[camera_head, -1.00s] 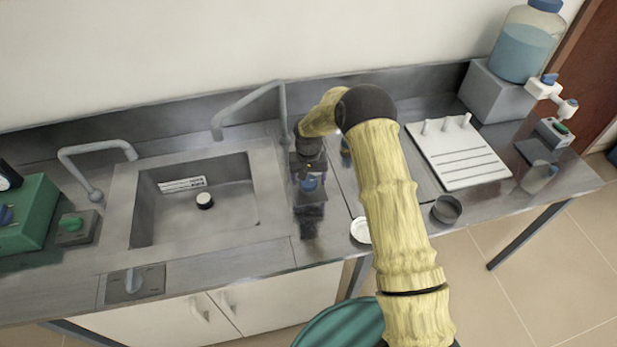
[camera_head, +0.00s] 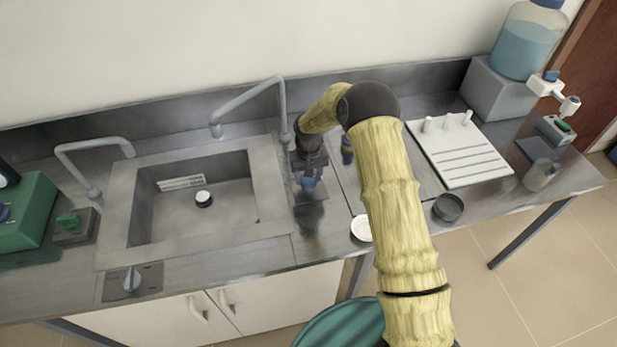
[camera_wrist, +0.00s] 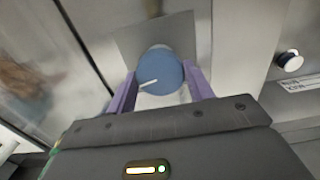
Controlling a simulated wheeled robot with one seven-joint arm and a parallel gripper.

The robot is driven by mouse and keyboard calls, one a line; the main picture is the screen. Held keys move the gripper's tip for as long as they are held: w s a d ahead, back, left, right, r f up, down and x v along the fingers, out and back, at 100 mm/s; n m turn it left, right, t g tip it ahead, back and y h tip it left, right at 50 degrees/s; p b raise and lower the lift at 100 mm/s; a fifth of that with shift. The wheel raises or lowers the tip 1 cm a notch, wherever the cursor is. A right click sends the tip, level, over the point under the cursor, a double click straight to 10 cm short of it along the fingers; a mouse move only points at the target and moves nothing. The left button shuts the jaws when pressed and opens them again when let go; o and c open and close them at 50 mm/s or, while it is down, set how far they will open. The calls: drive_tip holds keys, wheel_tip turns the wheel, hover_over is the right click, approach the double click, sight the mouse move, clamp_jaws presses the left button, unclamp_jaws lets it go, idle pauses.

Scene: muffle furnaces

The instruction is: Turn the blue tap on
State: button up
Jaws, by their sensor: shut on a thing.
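The blue tap (camera_wrist: 160,74) is a round blue knob with a white line across its face; in the wrist view the line runs to the left and slightly down. It stands before a grey plate. My gripper (camera_wrist: 161,88) has one purple finger on each side of the knob and is shut on it. My wrist hides part of the tap there.
A sink (camera_head: 198,205) is to the left, with a bent grey spout (camera_head: 246,101) behind my gripper. A small blue-topped object (camera_head: 346,148) stands close to the right of my wrist. A white dish (camera_head: 361,228) and dark cup (camera_head: 447,208) are near the front edge.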

drive_tip(key=n+b, duration=0.1)
drive_tip(key=n, duration=0.3)
drive_tip(key=shift+n+b, duration=0.3)
drive_tip(key=shift+n, duration=0.1)
drive_tip(key=o, duration=1)
drive_tip(key=shift+c, duration=0.2)
drive_tip(key=shift+r, duration=0.1)
wheel_tip(320, 180, up, 17)
drive_tip(key=b, duration=0.3)
drive_tip(key=shift+r, duration=0.15)
